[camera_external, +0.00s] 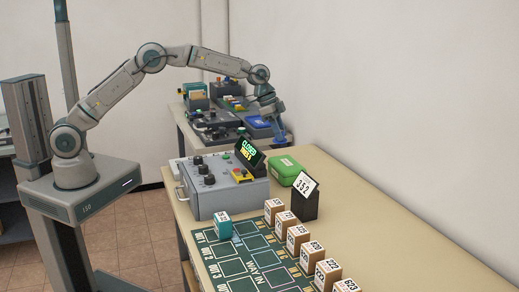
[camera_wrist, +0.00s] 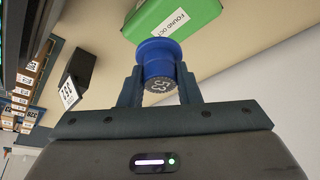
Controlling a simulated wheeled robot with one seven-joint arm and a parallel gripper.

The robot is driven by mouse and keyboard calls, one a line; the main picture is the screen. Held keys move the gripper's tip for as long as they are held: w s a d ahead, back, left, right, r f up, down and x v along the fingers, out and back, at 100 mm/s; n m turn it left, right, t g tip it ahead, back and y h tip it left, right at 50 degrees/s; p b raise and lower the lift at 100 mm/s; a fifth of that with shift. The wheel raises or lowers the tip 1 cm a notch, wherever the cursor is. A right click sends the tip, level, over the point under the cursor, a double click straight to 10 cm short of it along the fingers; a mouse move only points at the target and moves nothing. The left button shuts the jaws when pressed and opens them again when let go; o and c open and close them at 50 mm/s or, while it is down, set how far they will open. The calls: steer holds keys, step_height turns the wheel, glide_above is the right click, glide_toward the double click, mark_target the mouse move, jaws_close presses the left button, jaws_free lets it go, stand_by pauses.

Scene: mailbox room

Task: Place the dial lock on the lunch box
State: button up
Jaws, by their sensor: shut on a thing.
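The dial lock (camera_wrist: 158,62) is a blue, spool-shaped piece with white numbers on a dark dial face. My gripper (camera_wrist: 158,82) is shut on it, one finger on each side. The lunch box (camera_wrist: 172,20) is green with a white "FOUND OCT" label, and shows just beyond the lock in the wrist view. I cannot tell the exact gap between lock and lunch box.
A grey control box (camera_external: 218,199) with knobs and a lit sign (camera_external: 250,152) stands left of the lunch box. A black stand with a number card (camera_external: 305,184) is close in front. Several small boxes (camera_external: 298,237) line a green mat (camera_external: 228,262). The table's right side is clear.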

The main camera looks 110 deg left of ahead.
step_height(320, 180, down, 8)
steer(key=shift+d+f+p, duration=0.1)
steer(key=shift+f+p, duration=0.05)
steer(key=shift+p, duration=0.7)
steer(key=shift+f, duration=0.1)
steer(key=o, duration=1)
steer(key=shift+r, duration=0.25)
steer(key=b+v, duration=0.2)
steer(key=v, duration=0.9)
steer(key=shift+r, duration=0.35)
steer(key=shift+s, duration=0.1)
